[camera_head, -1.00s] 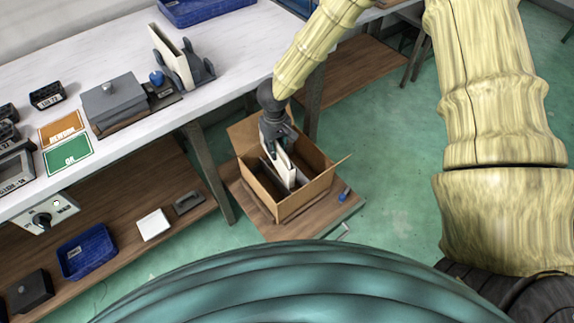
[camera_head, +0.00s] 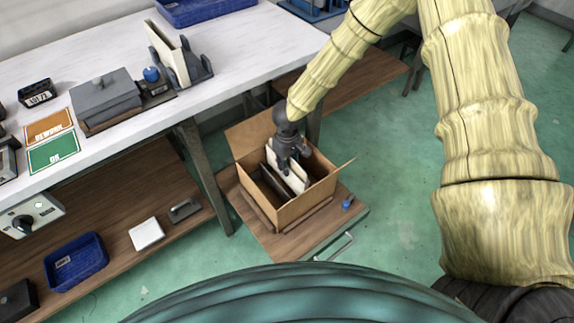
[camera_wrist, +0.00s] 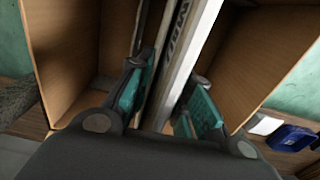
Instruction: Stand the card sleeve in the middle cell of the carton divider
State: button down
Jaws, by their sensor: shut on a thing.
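The open cardboard carton (camera_head: 308,206) stands in the middle of the head view, flaps spread. My gripper (camera_head: 285,163) reaches down into its mouth from above, shut on the pale card sleeve (camera_head: 297,182). The sleeve is upright and slightly tilted in the picture, its lower part inside the carton. Dark divider panels (camera_head: 270,183) show to its left; I cannot tell which cell the sleeve is in. In the wrist view, the teal-padded fingers of my gripper (camera_wrist: 168,72) sit on both sides of the sleeve's pale edge (camera_wrist: 182,68), between the carton's brown walls (camera_wrist: 265,60).
The carton stands on a low wooden platform (camera_head: 335,222) with a small blue object (camera_head: 347,203) at right. A white bench (camera_head: 225,60) with a rack (camera_head: 180,65) is to the left. Green floor is clear at right.

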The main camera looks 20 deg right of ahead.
jog(key=shift+f+b, duration=2.05)
jog(key=shift+b, duration=0.9)
jog(key=shift+p, duration=0.35)
jog(key=shift+f+p, duration=0.6)
jog(key=shift+f, duration=0.7)
jog(key=shift+p, duration=1.6)
jog(key=c, duration=1.1)
grip_release()
jog(key=shift+o, duration=0.3)
jog(key=shift+o, duration=0.4)
jog(key=shift+r+p, duration=3.5)
jog(key=shift+p, duration=0.8)
